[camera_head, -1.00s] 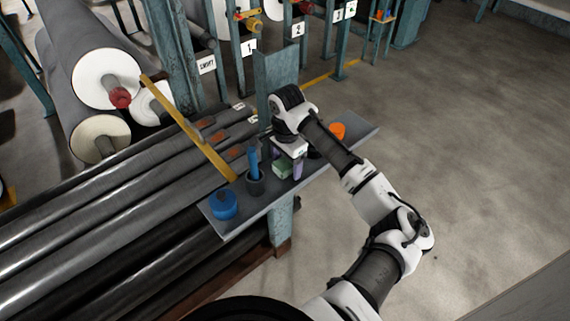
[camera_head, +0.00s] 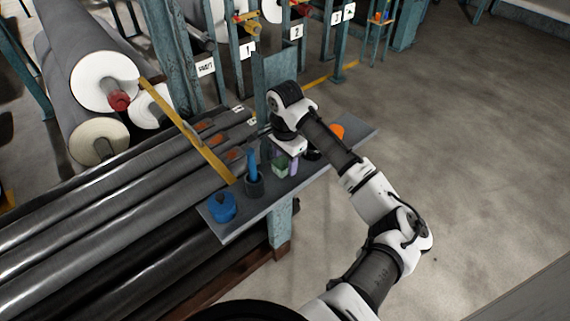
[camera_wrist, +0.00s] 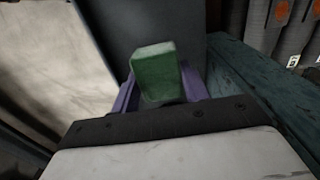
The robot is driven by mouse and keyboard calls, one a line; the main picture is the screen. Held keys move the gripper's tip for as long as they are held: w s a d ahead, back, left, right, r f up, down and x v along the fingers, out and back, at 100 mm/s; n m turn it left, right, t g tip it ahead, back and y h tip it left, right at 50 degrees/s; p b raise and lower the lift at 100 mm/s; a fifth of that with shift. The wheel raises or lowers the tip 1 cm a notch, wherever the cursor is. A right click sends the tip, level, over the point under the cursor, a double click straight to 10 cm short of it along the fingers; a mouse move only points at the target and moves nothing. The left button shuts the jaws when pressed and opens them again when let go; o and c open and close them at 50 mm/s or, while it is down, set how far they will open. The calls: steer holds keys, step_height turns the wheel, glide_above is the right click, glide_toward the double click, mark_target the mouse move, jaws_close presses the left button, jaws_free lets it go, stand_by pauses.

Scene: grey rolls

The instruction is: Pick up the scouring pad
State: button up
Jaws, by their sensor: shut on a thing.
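The scouring pad (camera_wrist: 157,72) is a green block, seen in the wrist view between the two purple fingers of my gripper (camera_wrist: 160,88). The fingers are shut on it, one on each side. In the head view the green pad (camera_head: 279,166) shows below my gripper (camera_head: 286,160), close above the grey shelf (camera_head: 240,222). My wrist hides part of the pad there, and I cannot tell whether it still touches the shelf.
On the shelf, a blue round object (camera_head: 222,207) and a dark cup with a blue item (camera_head: 254,184) stand left of my gripper. An orange object (camera_head: 337,131) lies to the right, partly behind my arm. Long grey rolls (camera_head: 110,215) fill the left side.

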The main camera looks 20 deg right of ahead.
step_height(320, 180, up, 27)
steer(key=b, duration=0.1)
steer(key=shift+f, duration=0.15)
stand_by(0.4)
